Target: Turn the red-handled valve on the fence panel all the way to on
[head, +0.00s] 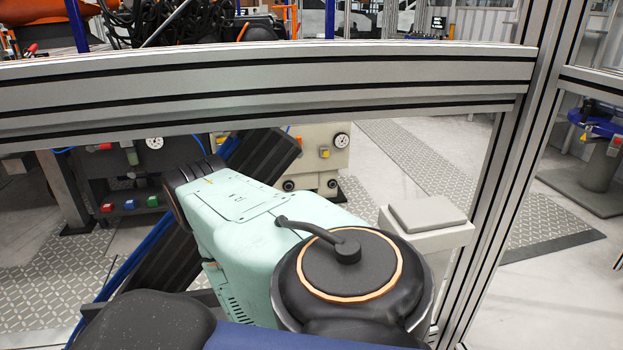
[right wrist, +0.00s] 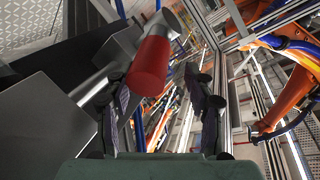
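The valve's red handle (right wrist: 150,64) is a red cylinder in the upper middle of the right wrist view, with a grey metal end piece (right wrist: 166,24) above it. My right gripper (right wrist: 160,85) is open, one dark finger on each side of the view. The lower end of the red handle lies between the fingertips, closer to the left finger. I cannot tell whether they touch. In the head view my mint-green arm fills the lower middle, and neither the valve nor the right gripper can be made out. My left gripper is not in view.
An aluminium fence rail (head: 300,80) crosses the head view and meets an upright post (head: 515,160) at right. Dark box-shaped parts (right wrist: 45,120) lie left of the handle in the wrist view. A machine with gauges (head: 320,155) stands beyond the fence.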

